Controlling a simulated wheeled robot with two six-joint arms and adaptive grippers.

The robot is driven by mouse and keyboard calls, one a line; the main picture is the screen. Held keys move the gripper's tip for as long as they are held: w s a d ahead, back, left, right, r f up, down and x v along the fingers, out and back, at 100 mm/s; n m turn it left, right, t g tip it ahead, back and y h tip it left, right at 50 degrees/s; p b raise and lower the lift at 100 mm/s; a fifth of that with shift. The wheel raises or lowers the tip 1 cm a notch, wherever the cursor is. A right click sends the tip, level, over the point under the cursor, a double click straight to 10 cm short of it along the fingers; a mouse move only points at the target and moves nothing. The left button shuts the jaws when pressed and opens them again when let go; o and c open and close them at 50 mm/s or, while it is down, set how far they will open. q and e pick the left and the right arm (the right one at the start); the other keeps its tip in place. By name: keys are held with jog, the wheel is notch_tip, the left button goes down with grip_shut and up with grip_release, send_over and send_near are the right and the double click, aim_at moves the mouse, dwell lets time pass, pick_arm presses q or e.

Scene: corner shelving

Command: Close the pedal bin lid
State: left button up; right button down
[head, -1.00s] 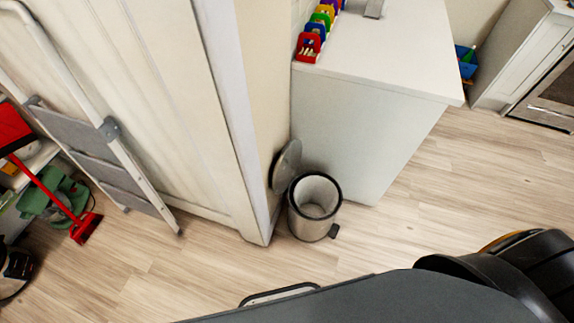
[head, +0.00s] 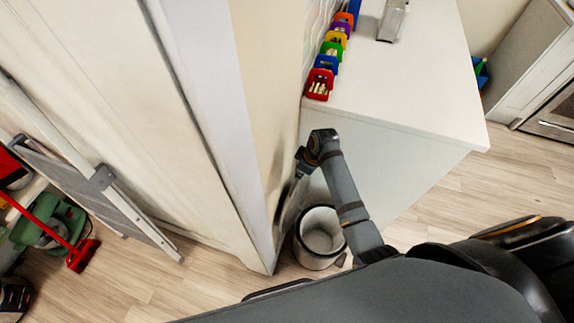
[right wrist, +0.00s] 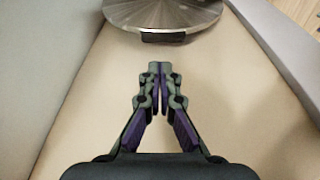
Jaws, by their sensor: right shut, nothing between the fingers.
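The pedal bin (head: 313,260) is a small metal bin with a dark rim, standing on the floor between the cream wall end and the white counter. Its mouth is uncovered. Its round metal lid (head: 288,206) stands raised on the left side, close to the wall, seen nearly edge-on. The lid also shows at the top of the right wrist view (right wrist: 165,14), with a dark tab on its edge. My right gripper (head: 300,172) is above the bin near the lid's upper part. In the right wrist view its fingertips (right wrist: 160,68) are together, empty, and appear short of the lid. My left gripper is out of view.
The white counter (head: 410,100) rises right of the bin, with several coloured boxes (head: 320,84) along its wall side. A folded step ladder (head: 100,190) and a red broom (head: 82,255) are at the left. Wooden floor is clear at the right.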

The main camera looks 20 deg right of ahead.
jog(key=x, duration=0.4)
jog(key=b+x, duration=0.1)
jog(key=x, duration=0.2)
jog(key=shift+w+a+f, duration=0.25)
jog(key=shift+w, duration=0.05)
jog(key=shift+a+f, duration=0.1)
jog(key=shift+f, duration=0.15)
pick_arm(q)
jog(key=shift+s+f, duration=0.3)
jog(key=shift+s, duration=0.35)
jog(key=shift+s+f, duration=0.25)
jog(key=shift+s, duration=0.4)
pick_arm(e)
jog(key=shift+w+f, duration=0.1)
jog(key=shift+f, duration=0.15)
